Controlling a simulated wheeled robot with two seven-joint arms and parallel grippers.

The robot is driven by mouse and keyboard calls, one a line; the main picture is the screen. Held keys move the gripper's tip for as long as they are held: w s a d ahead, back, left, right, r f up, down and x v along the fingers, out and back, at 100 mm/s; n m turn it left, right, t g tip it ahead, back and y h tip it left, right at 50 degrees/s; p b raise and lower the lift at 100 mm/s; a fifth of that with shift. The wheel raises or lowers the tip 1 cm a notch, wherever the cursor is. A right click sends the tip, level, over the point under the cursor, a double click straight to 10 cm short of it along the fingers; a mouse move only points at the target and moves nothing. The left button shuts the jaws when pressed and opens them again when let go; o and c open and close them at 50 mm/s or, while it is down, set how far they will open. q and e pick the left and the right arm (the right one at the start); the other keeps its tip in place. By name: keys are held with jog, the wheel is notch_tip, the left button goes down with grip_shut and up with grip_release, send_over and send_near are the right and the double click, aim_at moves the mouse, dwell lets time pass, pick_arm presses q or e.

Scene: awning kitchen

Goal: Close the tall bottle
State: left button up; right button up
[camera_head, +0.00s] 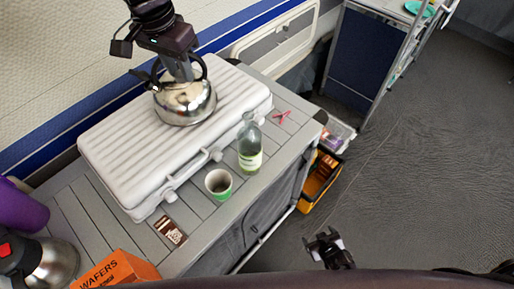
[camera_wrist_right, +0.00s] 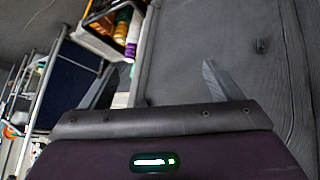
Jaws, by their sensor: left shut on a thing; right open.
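The tall bottle (camera_head: 250,148) is clear glass with a pale green label. It stands upright on the grey counter, in front of the white case. Its neck is narrow, and I cannot make out a cap on it. My left gripper (camera_head: 182,79) is over the silver kettle (camera_head: 185,108) on the case, left of and behind the bottle. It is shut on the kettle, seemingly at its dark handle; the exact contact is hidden. My right gripper (camera_head: 327,245) is open and empty over the floor, right of the counter; its spread fingers show in the right wrist view (camera_wrist_right: 160,82).
The ribbed white case (camera_head: 130,145) fills the back of the counter. An orange crate (camera_head: 310,193) is on the floor.

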jog(key=w+a+r+t+y, duration=0.1)
jog(key=w+a+r+t, duration=0.1)
jog(key=w+r, duration=0.4)
jog(key=n+t+y+p, duration=0.2)
jog(key=t+y+p, duration=0.1)
jog(key=t+y, duration=0.4)
send_near(256, 147)
jog(key=g, duration=0.1)
pick_arm(q)
jog(key=s+d+f+m+g, duration=0.1)
jog(key=s+d+m, duration=0.1)
jog(key=d+m, duration=1)
jog(key=shift+s+d+g+h, duration=0.3)
jog(key=shift+d+h, duration=0.1)
jog(key=shift+d, duration=0.25)
pick_arm(e)
jog(key=shift+w+r+y, duration=0.3)
jog(key=shift+w+r, duration=0.1)
jog(key=shift+w, duration=0.1)
jog(key=shift+w, duration=0.1)
jog(key=x, duration=1.1)
jog(key=shift+w+a+f, duration=0.1)
jog(key=shift+w+a, duration=0.05)
jog(key=shift+w, duration=0.2)
jog(key=c, duration=1.5)
pick_arm(q)
jog(key=shift+f, duration=2.5)
